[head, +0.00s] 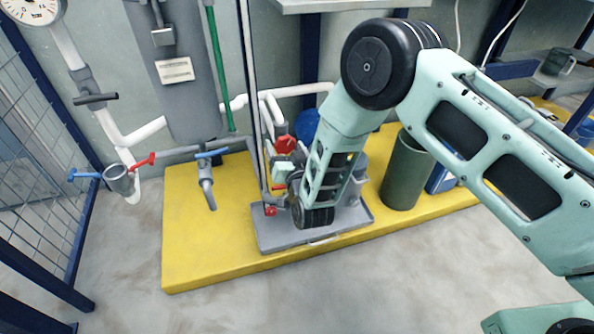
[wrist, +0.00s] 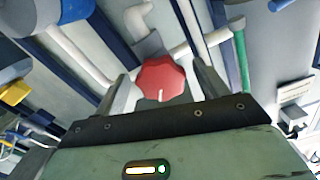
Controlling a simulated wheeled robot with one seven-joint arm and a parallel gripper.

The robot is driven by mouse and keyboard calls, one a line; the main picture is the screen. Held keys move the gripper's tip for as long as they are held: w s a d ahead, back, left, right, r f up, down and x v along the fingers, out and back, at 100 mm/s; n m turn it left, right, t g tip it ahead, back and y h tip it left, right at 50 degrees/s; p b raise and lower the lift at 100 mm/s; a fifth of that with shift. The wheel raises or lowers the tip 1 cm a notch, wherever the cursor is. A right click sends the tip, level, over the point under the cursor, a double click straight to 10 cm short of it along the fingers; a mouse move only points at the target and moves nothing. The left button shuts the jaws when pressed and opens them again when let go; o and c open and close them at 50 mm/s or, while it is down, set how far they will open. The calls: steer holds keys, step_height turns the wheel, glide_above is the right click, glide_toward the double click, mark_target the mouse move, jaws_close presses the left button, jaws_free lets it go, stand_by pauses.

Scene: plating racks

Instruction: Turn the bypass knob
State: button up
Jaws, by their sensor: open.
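A red lobed knob (wrist: 161,79) with a white mark on its face shows in the wrist view, on grey pipework. In the head view a red knob (head: 285,144) sits on the pipes just left of my arm. My gripper (wrist: 163,85) is open, its two grey fingers on either side of the knob in the wrist view. I cannot tell whether they touch it. In the head view my wrist hides most of the gripper and part of the pump unit behind it.
The pump unit stands on a grey tray (head: 270,240) on a yellow platform (head: 185,270). Blue-handled (head: 212,153) and red-handled (head: 143,161) valves are to the left. A dark green cylinder (head: 407,172) stands at right. The floor in front is clear.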

steer(key=p+v, duration=0.4)
steer(key=v, duration=1.2)
